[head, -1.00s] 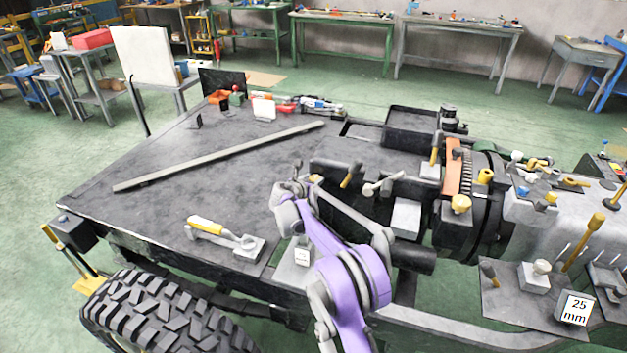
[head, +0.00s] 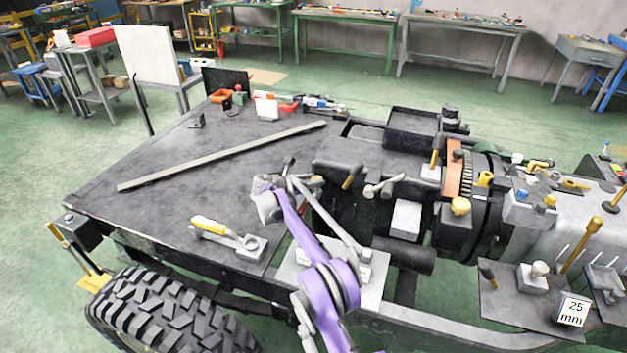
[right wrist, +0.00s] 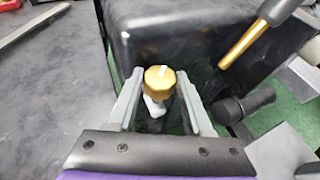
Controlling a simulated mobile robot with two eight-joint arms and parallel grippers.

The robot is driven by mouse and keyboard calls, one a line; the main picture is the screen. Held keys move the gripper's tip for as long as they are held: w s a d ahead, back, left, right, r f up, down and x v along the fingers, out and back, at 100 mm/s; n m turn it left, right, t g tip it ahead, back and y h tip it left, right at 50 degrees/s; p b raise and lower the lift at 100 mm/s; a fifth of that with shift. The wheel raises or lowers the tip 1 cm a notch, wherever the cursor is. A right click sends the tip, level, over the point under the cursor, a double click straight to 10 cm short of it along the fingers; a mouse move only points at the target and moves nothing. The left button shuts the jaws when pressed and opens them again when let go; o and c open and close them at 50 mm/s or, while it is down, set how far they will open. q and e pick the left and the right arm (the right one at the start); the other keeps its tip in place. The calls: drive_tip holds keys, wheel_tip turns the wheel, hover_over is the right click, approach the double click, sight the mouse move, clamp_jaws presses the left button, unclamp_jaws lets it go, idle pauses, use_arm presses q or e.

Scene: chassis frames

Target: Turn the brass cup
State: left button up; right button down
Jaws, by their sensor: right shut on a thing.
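The brass cup (right wrist: 158,80) shows in the right wrist view as a gold, faceted cap with a short white mark on its top and a pale part below it. My right gripper (right wrist: 160,92) has one grey finger on each side of the cup and is shut on it. In the head view my right gripper (head: 294,184) is at the inner edge of the dark flat deck, at the end of the purple arm. It largely hides the cup there. My left gripper is not in view.
A black box-shaped housing (right wrist: 190,40) stands just beyond the cup. A brass-handled lever (right wrist: 243,46) rises to its right. On the deck lie a long grey bar (head: 220,157) and a yellow-handled clamp (head: 215,228).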

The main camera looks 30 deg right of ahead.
drive_tip(key=shift+c, duration=1.5)
unclamp_jaws()
